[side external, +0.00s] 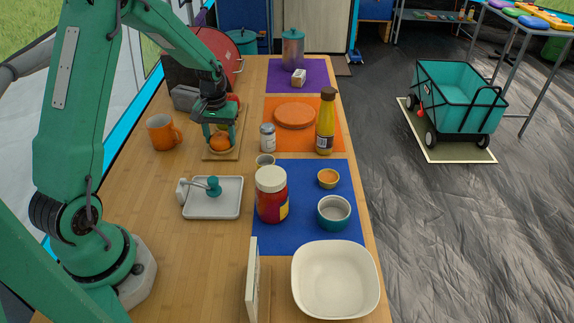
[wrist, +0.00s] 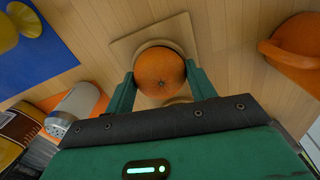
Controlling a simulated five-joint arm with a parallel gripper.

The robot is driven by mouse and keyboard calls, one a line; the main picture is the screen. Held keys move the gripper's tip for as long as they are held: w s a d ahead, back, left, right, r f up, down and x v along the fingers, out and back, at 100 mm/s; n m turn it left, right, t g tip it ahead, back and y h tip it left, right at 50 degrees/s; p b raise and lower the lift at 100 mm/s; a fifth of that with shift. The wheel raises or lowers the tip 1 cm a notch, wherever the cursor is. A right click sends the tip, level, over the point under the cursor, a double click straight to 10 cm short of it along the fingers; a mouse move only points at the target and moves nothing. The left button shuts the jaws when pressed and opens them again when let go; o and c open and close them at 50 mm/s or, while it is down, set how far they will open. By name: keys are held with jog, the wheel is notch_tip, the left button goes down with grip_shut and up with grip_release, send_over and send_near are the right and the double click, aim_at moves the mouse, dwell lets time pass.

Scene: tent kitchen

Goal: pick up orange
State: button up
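The orange (wrist: 160,75) is round and sits between the two fingers of my gripper (wrist: 160,68) in the wrist view. In the side external view the orange (side external: 220,143) is low over a small wooden board (side external: 222,155), with the green fingers of my gripper (side external: 219,139) pointing down on either side of it. A brown curved rim shows around part of the orange. The fingers are very close to its sides, and I cannot tell whether they touch it. The orange's underside is hidden.
An orange mug (side external: 163,133) stands left of the board. A shaker (side external: 267,138) and a yellow bottle (side external: 325,124) stand to the right. A white tray (side external: 226,207) and a red-and-yellow jar (side external: 271,198) are nearer the camera. Bare wood shows between the mug and the tray.

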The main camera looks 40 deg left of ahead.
aim_at(220, 135)
jog(key=c, duration=0.4)
jog(key=shift+r, duration=0.85)
notch_tip(220, 135, up, 2)
jog(key=shift+r, duration=0.2)
jog(key=d+r, duration=0.2)
jog(key=d, duration=0.2)
jog(key=s+d+r, duration=0.1)
jog(key=d+r, duration=0.1)
jog(key=d, duration=0.1)
jog(key=d+r, duration=0.3)
jog(key=d, duration=0.1)
jog(key=shift+s+d, duration=0.3)
